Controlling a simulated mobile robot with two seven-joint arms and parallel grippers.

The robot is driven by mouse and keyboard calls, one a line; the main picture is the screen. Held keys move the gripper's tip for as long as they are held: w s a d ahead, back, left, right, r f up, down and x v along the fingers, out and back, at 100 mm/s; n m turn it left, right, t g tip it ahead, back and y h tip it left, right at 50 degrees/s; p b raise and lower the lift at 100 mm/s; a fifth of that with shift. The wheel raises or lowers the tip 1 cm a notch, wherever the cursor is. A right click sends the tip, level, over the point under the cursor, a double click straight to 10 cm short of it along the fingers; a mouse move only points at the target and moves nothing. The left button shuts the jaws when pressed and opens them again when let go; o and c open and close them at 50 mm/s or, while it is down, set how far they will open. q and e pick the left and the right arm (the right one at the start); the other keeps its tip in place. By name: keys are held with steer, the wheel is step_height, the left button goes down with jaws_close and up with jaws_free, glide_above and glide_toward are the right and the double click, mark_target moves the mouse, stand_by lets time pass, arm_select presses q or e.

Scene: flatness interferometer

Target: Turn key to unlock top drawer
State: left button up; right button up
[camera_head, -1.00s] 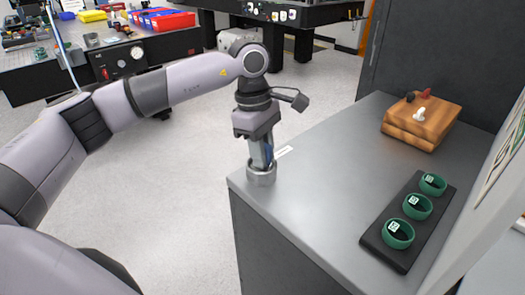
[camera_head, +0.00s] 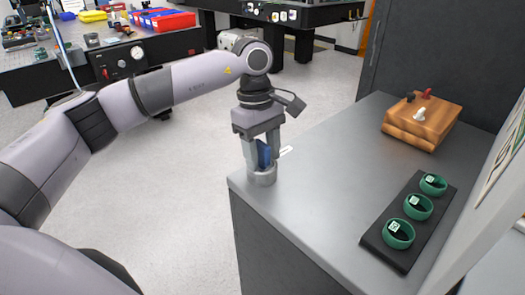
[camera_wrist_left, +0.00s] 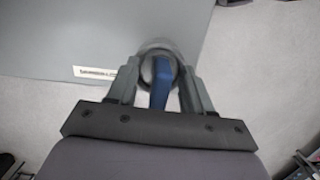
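A blue key (camera_head: 264,153) stands upright in a round grey metal lock (camera_head: 262,177) on the near left corner of the grey cabinet top (camera_head: 320,190). The key also shows in the left wrist view (camera_wrist_left: 161,84), within the round lock (camera_wrist_left: 160,48). My left gripper (camera_head: 263,168) points down over the lock. Its fingers are spread on either side of the key, with visible gaps in the left wrist view (camera_wrist_left: 160,88). The cabinet's dark side (camera_head: 275,255) shows below the top; no drawer seams can be made out. My right gripper is out of view.
A wooden block (camera_head: 423,118) with small knobs stands at the back right of the cabinet top. A black tray (camera_head: 400,258) with green rings is at the right. A white label (camera_wrist_left: 95,73) lies beside the lock. The middle of the top is clear.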

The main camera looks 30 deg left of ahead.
arm_select(q)
steer(key=r, duration=0.4)
steer(key=a+r, duration=0.1)
steer(key=r, duration=0.2)
steer(key=shift+w, duration=0.2)
steer(key=shift+r, duration=0.15)
step_height(320, 180, up, 8)
steer(key=a+p, duration=0.1)
steer(key=p, duration=0.5)
steer(key=shift+w+p, duration=0.25)
steer(key=shift+p, duration=0.1)
steer(key=shift+s+f, duration=0.1)
steer(key=shift+f, duration=0.1)
